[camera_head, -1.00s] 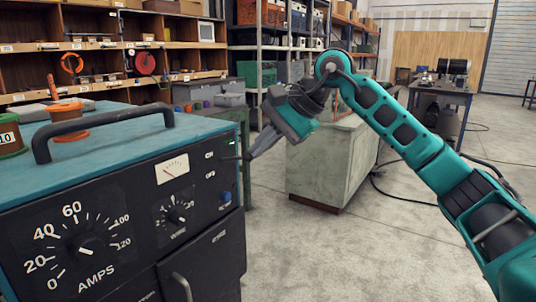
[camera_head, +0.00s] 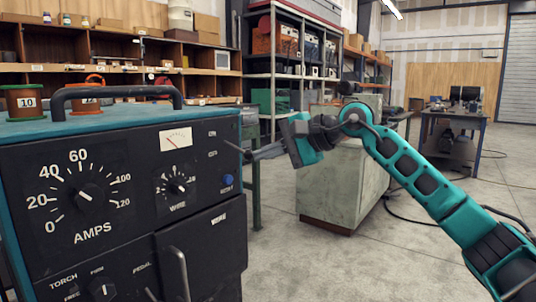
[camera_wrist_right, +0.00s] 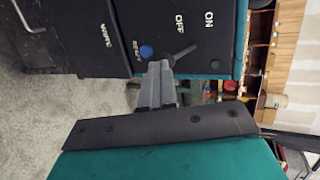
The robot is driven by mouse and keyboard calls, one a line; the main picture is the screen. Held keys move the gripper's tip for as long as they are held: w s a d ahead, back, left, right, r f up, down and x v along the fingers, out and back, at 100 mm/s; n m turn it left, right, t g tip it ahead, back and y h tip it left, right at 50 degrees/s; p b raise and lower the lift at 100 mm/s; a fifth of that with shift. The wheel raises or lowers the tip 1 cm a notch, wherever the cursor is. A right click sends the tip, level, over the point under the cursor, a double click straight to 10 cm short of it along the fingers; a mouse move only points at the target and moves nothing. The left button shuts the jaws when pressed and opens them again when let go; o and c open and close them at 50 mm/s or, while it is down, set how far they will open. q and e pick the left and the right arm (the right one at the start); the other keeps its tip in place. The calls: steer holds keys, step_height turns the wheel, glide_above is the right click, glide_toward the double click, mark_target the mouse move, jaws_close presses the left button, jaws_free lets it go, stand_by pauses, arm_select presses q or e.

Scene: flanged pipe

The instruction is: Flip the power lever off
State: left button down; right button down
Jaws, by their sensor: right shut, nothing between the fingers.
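The black power lever (camera_wrist_right: 183,52) sticks out of the machine's dark front panel beside the white OFF and ON marks in the right wrist view. In the head view the lever (camera_head: 233,147) shows as a thin dark rod at the panel's right side. My right gripper (camera_head: 252,157) is shut and empty, with its fingers pointing left at the panel. In the right wrist view its fingertips (camera_wrist_right: 158,65) are right by the lever's end; I cannot tell if they touch. The welding machine (camera_head: 110,190) fills the left of the head view. My left gripper is out of view.
A blue button (camera_wrist_right: 146,51) sits close to the fingertips. A black handle (camera_head: 115,92) and labelled spools (camera_head: 25,101) are on the machine's top. A grey-green cabinet (camera_head: 340,190) stands behind my right gripper. Open floor (camera_head: 330,265) lies to the right.

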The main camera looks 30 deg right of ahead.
arm_select(q)
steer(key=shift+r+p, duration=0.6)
steer(key=shift+p, duration=0.1)
arm_select(e)
steer(key=shift+r, duration=0.9)
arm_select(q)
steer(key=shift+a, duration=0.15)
